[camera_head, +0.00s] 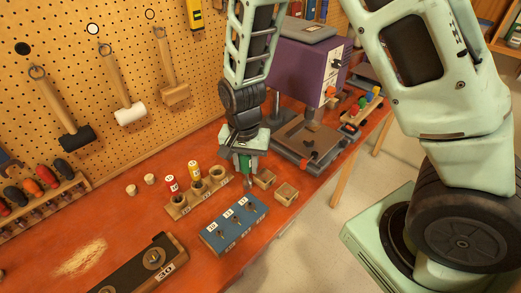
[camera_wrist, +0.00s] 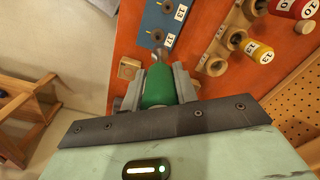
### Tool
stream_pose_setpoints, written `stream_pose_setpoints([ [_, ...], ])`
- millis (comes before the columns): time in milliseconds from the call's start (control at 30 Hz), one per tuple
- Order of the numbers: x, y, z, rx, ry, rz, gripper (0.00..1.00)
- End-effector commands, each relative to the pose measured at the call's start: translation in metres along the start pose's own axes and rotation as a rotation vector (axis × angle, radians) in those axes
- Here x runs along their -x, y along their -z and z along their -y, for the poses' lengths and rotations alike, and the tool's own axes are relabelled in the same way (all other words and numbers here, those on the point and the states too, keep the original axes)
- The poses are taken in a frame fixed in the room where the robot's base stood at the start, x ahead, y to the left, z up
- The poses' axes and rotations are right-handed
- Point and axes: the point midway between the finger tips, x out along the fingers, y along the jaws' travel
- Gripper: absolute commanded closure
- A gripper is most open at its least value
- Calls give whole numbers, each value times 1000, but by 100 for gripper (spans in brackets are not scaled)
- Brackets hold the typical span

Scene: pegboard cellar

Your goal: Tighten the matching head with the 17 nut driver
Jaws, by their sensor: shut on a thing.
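My gripper (camera_head: 243,157) is shut on a green-handled nut driver (camera_head: 248,172), which points down; it also shows in the wrist view (camera_wrist: 157,88). No number shows on the green handle. The blue block (camera_head: 253,224) carries a row of three small heads with number labels. In the wrist view, the block (camera_wrist: 149,14) shows labels 13 and 17, with the 17 head (camera_wrist: 158,36) just beyond the driver. I cannot tell whether the driver touches it. A red driver (camera_head: 171,185) marked 10 and a yellow driver (camera_head: 195,171) marked 13 stand in a wooden holder (camera_head: 180,211).
Two small wooden blocks (camera_head: 286,194) sit beside the blue block's right end. A drill press with a purple housing (camera_head: 304,62) stands behind. A dark wooden rail (camera_head: 130,270) lies in front. Mallets hang on the pegboard (camera_head: 190,95). The bench's left middle is fairly clear.

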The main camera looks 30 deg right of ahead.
Motion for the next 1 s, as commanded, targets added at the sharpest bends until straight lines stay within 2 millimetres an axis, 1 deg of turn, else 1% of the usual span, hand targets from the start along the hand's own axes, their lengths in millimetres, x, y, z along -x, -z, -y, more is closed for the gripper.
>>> stream_pose_setpoints([
  [67,1,-4,3,24,1,2,100],
  [267,-9,-4,4,32,2,2,100],
  [467,-27,-4,3,30,2,2,100],
  [700,-55,-4,3,29,3,1,100],
  [867,-67,-4,3,28,2,2,100],
  [1000,-70,-4,3,28,2,2,100],
])
